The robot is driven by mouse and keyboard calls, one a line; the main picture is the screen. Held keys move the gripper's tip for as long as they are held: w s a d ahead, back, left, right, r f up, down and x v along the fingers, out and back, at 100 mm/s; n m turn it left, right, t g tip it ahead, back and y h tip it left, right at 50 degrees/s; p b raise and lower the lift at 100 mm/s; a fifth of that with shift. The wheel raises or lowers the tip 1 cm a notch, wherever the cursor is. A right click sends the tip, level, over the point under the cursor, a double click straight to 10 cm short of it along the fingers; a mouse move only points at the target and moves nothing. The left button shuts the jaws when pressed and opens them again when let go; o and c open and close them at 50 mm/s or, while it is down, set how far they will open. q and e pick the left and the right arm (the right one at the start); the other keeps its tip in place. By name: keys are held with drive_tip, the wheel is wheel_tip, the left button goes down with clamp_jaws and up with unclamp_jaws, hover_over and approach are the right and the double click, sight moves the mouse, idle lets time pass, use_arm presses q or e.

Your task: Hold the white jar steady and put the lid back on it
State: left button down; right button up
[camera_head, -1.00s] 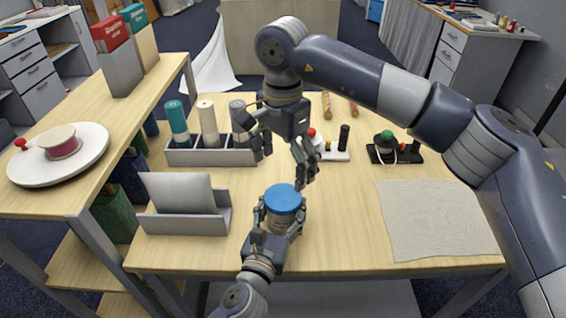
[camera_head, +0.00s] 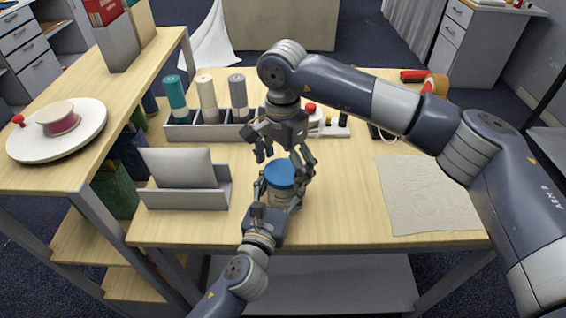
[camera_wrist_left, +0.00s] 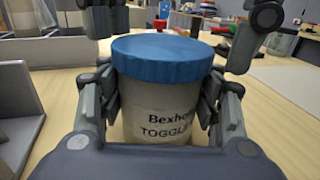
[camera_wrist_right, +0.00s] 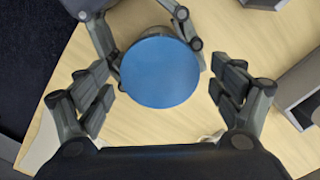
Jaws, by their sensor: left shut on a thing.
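The white jar (camera_wrist_left: 165,112) is cream-coloured with dark lettering and stands upright on the table. The blue lid (camera_head: 280,172) sits on its top and looks level in the left wrist view (camera_wrist_left: 163,58); I cannot tell whether it is screwed tight. My left gripper (camera_head: 276,192) is shut around the jar's sides, below the lid. My right gripper (camera_head: 284,163) is open and points down just over the lid. In the right wrist view the round lid (camera_wrist_right: 160,72) lies between its spread fingers, with a gap on each side.
A grey holder (camera_head: 187,190) with an upright sheet stands left of the jar. Behind it a grey tray (camera_head: 205,132) holds several spools. A beige cloth mat (camera_head: 430,195) lies flat at the right. Bare table (camera_head: 340,205) lies between jar and mat.

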drive_tip(key=c, duration=1.1)
drive_tip(key=shift+o, duration=0.2)
drive_tip(key=m, duration=1.9)
drive_tip(key=o, duration=1.2)
drive_tip(key=shift+c, duration=0.2)
